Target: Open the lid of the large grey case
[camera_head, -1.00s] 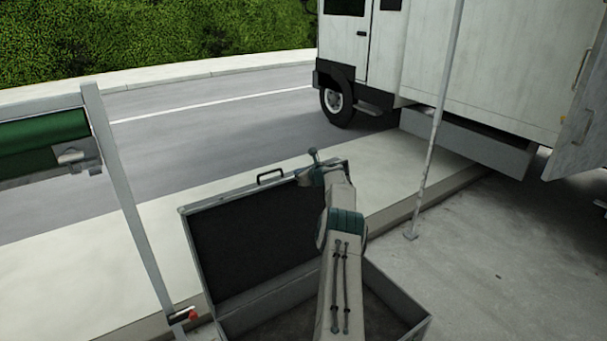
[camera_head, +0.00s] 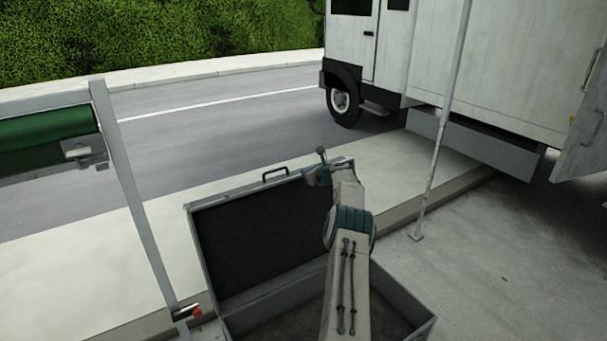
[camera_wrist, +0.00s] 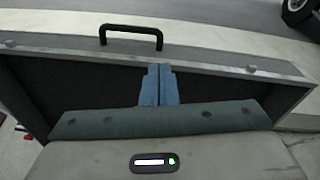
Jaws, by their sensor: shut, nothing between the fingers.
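The large grey case (camera_head: 398,288) stands on the ground with its lid (camera_head: 262,232) raised, leaning back past upright, its dark inside facing me. The black handle on the lid's top edge (camera_head: 275,174) shows in the head view and, at the top, in the wrist view (camera_wrist: 131,31). My gripper (camera_wrist: 159,70) is shut and empty, its two blue fingers together in front of the lid's dark inner face, below the handle. I cannot tell whether the fingers touch the lid. My arm hides part of the case's open base and the lid's right side.
A metal post (camera_head: 437,130) stands right of the case. A frame with a green roll (camera_head: 45,137) stands at the left. A white truck (camera_head: 500,70) is parked at the back right. The paved ground (camera_head: 480,280) right of the case is clear.

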